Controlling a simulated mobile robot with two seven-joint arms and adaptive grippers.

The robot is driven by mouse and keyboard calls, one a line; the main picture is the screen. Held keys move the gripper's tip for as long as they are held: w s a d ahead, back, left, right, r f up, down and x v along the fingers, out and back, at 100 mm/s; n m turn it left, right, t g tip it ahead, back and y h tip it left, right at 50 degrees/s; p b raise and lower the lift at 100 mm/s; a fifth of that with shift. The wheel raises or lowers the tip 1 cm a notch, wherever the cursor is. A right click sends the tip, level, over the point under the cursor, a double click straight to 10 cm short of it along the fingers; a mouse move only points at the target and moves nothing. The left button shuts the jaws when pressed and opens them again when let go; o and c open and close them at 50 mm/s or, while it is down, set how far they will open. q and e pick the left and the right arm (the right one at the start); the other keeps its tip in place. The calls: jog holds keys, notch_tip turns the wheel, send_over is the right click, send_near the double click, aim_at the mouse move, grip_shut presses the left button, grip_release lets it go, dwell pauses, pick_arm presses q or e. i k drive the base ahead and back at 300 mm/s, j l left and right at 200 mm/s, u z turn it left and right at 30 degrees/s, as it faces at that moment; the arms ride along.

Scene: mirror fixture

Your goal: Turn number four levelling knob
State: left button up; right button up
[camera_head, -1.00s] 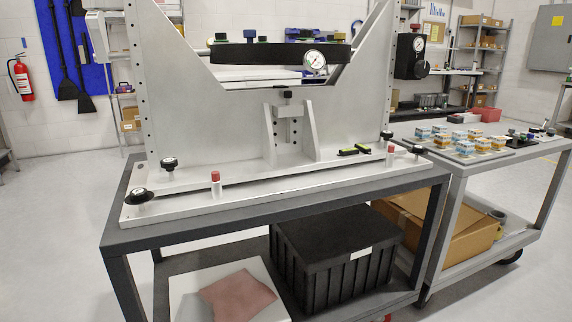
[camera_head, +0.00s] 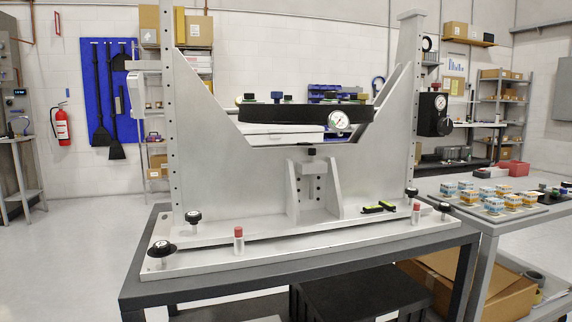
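The grey metal mirror fixture (camera_head: 250,180) stands on a dark-framed table. Black knobs sit on its base: one at the front left corner (camera_head: 161,249), one behind it (camera_head: 193,217), one at the front right (camera_head: 444,208) and one behind that (camera_head: 411,193). A black round body (camera_head: 290,114) is held between the fixture's sides, with a white dial gauge (camera_head: 339,122) at its front. Small black, blue and green knobs show along its top, including a blue one (camera_head: 277,96). No number four can be read on any knob. Neither gripper is in view.
A side table (camera_head: 480,212) at right bears several small blue, white and orange blocks. A black bin (camera_head: 360,293) sits below. The floor at left is clear.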

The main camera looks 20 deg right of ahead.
aim_at(410, 192)
jog(key=z, duration=1.3)
jog(key=i+z, duration=0.55)
